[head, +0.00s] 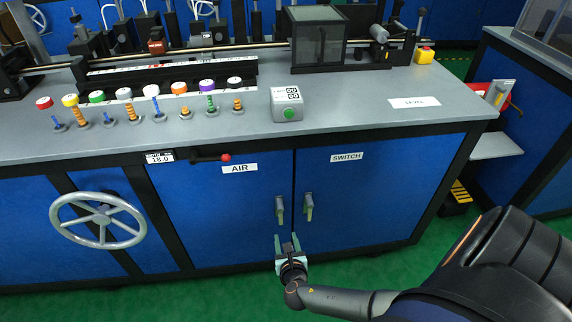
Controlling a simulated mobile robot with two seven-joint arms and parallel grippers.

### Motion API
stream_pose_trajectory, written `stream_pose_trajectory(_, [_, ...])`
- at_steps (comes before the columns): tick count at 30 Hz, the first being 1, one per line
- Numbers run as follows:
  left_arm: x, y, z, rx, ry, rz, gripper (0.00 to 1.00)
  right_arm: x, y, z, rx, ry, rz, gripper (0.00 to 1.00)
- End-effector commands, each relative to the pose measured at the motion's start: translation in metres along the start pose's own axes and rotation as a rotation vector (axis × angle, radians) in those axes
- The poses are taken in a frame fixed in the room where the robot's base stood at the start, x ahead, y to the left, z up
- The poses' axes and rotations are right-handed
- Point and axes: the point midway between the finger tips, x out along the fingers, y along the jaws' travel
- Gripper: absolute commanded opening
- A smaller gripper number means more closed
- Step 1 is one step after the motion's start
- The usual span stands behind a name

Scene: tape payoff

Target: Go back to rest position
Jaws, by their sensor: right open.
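My right arm comes in from the lower right. Its gripper (287,242) is open and empty, with the fingers pointing toward the blue cabinet front. In the picture the fingertips sit just below the two green-grey door handles, the AIR door's handle (280,210) and the SWITCH door's handle (309,206). I cannot tell the exact gap to the doors. The AIR door (235,220) and SWITCH door (365,200) both look shut. My left gripper is not in view.
The grey worktop (350,105) carries a counter box with a green button (289,104) and a row of coloured caps. A handwheel (98,220) and a red-knobbed lever (226,157) stick out of the cabinet front. Green floor (220,300) is open before the cabinet.

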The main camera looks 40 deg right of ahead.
Motion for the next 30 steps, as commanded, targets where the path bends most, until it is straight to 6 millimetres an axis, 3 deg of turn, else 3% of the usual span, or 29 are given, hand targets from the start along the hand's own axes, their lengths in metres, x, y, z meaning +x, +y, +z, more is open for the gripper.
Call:
stream_pose_trajectory(17, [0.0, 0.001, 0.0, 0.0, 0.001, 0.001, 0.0, -0.002, 0.0, -0.001, 0.002, 0.001, 0.0, 0.5])
stream_pose_trajectory(20, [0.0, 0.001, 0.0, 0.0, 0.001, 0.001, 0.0, -0.008, 0.002, -0.008, 0.066, 0.033, 0.002, 0.5])
stream_pose_trajectory(23, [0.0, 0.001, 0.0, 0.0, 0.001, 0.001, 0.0, -0.028, 0.01, -0.029, 0.281, 0.135, 0.002, 0.5])
stream_pose_trajectory(27, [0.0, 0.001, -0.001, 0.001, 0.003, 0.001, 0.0, -0.082, 0.033, -0.065, 0.832, 0.38, -0.038, 0.5])
stream_pose_trajectory(30, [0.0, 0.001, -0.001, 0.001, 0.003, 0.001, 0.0, -0.126, 0.052, -0.076, 1.271, 0.561, -0.11, 0.5])
